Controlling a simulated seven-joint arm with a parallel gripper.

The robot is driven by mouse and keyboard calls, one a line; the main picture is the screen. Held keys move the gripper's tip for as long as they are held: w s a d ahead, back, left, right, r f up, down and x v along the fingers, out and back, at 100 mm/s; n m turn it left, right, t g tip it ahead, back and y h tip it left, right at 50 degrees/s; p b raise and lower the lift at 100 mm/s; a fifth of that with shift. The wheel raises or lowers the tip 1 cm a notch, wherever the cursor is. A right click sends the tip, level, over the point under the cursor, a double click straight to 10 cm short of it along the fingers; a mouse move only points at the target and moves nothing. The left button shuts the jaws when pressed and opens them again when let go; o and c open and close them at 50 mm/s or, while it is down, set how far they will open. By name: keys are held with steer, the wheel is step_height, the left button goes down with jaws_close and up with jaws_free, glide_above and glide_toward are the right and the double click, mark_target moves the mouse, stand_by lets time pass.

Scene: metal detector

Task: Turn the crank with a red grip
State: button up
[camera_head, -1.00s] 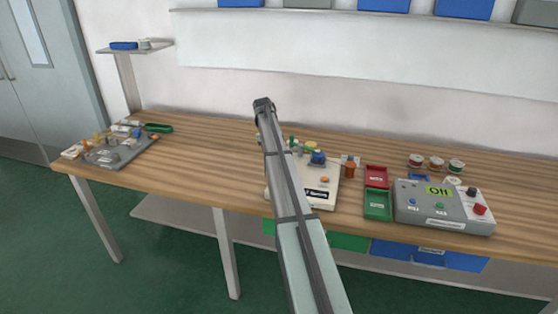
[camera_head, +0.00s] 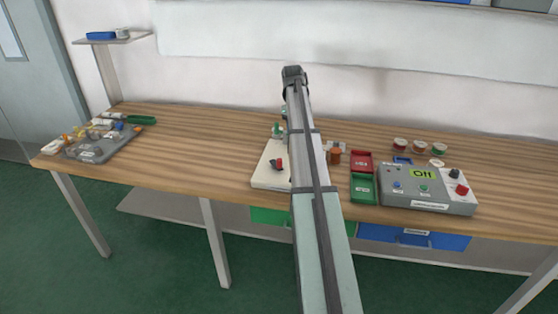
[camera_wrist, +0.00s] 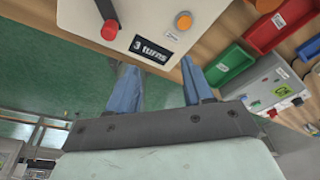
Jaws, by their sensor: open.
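The white board (camera_head: 266,177) stands on the wooden table, partly hidden behind my arm in the head view. The crank's red grip (camera_head: 279,164) shows on it just left of my arm. In the wrist view the red grip (camera_wrist: 110,30) stands near the top left on the white board (camera_wrist: 150,15), with a dark "3 turns" display (camera_wrist: 151,48) and an orange button (camera_wrist: 183,20) to its right. My gripper (camera_wrist: 158,66) is open and empty, its blue fingers apart, below the board's near edge in the wrist view. The grip is not between the fingers. The head view hides my gripper.
A red bin (camera_head: 361,160) and a green bin (camera_head: 362,188) sit right of the board, beside a grey box reading "Off" (camera_head: 428,203). Several spools stand behind it. A grey tray (camera_head: 95,148) with small parts lies far left. The table between tray and board is clear.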

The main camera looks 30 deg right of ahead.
steer(key=s+a+r+n+t, duration=0.1)
steer(key=s, duration=0.3)
steer(key=m+t, duration=0.6)
steer(key=m, duration=2.9)
glide_toward(279, 159)
steer(key=x, duration=1)
steer(key=shift+f, duration=0.15)
